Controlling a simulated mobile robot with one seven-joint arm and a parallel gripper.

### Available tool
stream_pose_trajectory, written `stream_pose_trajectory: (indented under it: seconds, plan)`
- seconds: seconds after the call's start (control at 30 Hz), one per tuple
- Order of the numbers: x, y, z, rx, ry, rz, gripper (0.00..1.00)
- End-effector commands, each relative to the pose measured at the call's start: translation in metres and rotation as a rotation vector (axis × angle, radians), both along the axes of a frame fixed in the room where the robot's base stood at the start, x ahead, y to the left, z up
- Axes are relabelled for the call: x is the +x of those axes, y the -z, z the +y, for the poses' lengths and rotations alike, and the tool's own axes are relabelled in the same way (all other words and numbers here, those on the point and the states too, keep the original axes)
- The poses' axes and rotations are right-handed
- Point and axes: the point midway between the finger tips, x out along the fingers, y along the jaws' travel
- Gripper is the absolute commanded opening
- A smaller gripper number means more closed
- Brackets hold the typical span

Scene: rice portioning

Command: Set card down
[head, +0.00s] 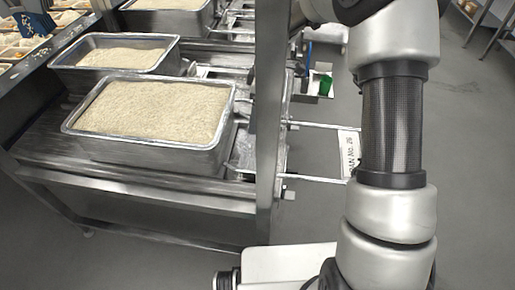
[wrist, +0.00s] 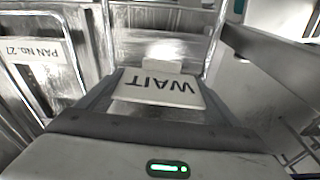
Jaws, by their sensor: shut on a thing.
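The white card (wrist: 160,88) lettered "WAIT" shows upside down in the wrist view. My gripper (wrist: 160,75) is shut on it, with dark fingers at the card's left and right sides. A small white tab stands at the card's far edge. Behind the card is a shiny metal surface; I cannot tell whether the card touches it. In the head view my arm covers the right side, and neither my gripper nor the WAIT card can be made out.
A "PAN No." card (wrist: 35,52) hangs on a wire frame at left in the wrist view; another pan card (head: 349,152) shows beside my arm. Rice-filled metal pans (head: 190,146) stand on a steel bench (head: 150,185). A steel post (head: 268,110) rises near my arm.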

Motion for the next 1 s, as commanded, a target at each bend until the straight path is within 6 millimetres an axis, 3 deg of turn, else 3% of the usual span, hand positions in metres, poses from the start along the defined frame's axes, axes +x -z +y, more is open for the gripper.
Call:
stream_pose_trajectory:
  seconds: [0.3, 0.57, 0.73, 1.0]
  plan:
    - [0.003, 0.052, 0.006, -0.001, -0.068, 0.003, 0.64]
    - [0.004, 0.075, 0.006, -0.001, -0.066, 0.0, 0.64]
    - [0.003, 0.1, 0.006, -0.002, -0.065, 0.002, 0.64]
    - [0.004, 0.106, 0.006, -0.001, -0.064, -0.001, 0.64]
